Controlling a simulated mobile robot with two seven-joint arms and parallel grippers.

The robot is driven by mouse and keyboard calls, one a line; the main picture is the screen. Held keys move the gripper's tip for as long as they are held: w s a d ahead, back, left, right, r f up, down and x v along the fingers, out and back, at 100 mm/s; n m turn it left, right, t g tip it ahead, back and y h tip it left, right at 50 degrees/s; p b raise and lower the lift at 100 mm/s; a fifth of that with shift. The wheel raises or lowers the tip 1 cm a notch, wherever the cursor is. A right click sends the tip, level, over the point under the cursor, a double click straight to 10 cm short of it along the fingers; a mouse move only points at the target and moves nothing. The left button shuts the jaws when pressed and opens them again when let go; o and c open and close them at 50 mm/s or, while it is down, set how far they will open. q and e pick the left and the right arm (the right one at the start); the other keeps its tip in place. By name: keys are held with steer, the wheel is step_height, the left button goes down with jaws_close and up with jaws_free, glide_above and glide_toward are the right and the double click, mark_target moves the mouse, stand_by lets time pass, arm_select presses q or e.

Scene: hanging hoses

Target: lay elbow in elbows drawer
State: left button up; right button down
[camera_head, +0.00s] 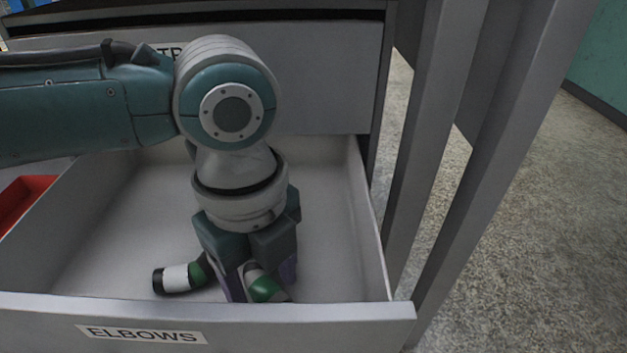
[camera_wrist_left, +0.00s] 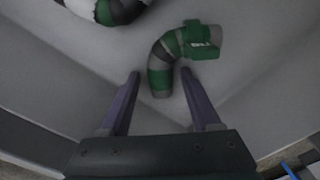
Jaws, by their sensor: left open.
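The elbows drawer (camera_head: 345,215) is pulled open, with an "ELBOWS" label (camera_head: 142,334) on its front. My left gripper (camera_head: 262,284) points down inside it near the front panel. In the left wrist view its two purple fingers (camera_wrist_left: 160,76) are spread, with gaps on both sides of a grey and green elbow (camera_wrist_left: 165,62). This elbow (camera_head: 266,289) lies in the drawer, partly hidden by a finger in the head view. A second elbow, white, green and black (camera_head: 178,279), lies to its left; part of it shows in the left wrist view (camera_wrist_left: 108,10). My right gripper is not in view.
A closed drawer (camera_head: 325,75) sits above, its label mostly hidden by my arm. Grey uprights (camera_head: 490,150) stand close on the right, with open floor (camera_head: 555,210) beyond. A red bin (camera_head: 22,200) shows at the left edge. The drawer's back left floor is bare.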

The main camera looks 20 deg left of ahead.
mark_target(265, 287)
arm_select(q)
step_height(265, 287, up, 12)
steer(key=p, duration=0.7)
steer(key=shift+r, duration=0.1)
